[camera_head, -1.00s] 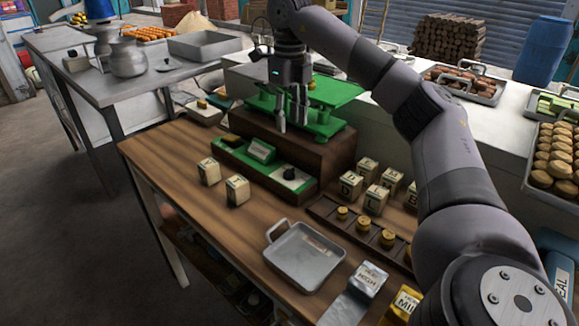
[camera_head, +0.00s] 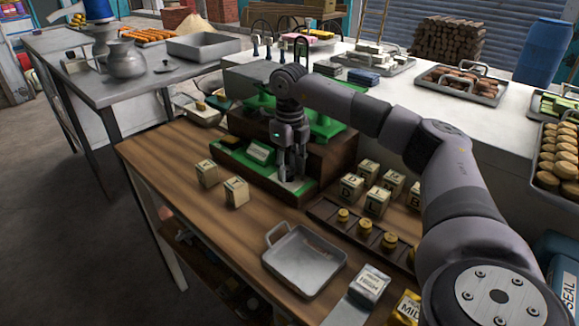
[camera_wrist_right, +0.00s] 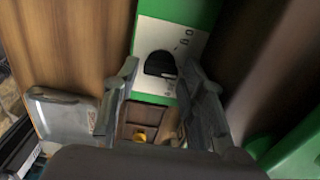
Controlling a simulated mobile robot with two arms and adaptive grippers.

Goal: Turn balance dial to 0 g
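The balance (camera_head: 232,163) is green and stands on a brown wooden base on the wooden table. Its black dial knob is on a white plate at the front right end of the green strip. My right gripper (camera_head: 291,178) points down over that plate and hides the knob in the head view. In the right wrist view the black knob (camera_wrist_right: 160,64) shows between and beyond the two fingers of my right gripper (camera_wrist_right: 152,108). The fingers are apart with nothing between their tips. I cannot tell the dial's reading. My left gripper is not in view.
Lettered blocks (camera_head: 236,191) stand left of the gripper, with more at its right (camera_head: 352,187). A rack of brass weights (camera_head: 364,228) and a metal tray (camera_head: 303,262) lie nearer. The white counter behind holds several trays.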

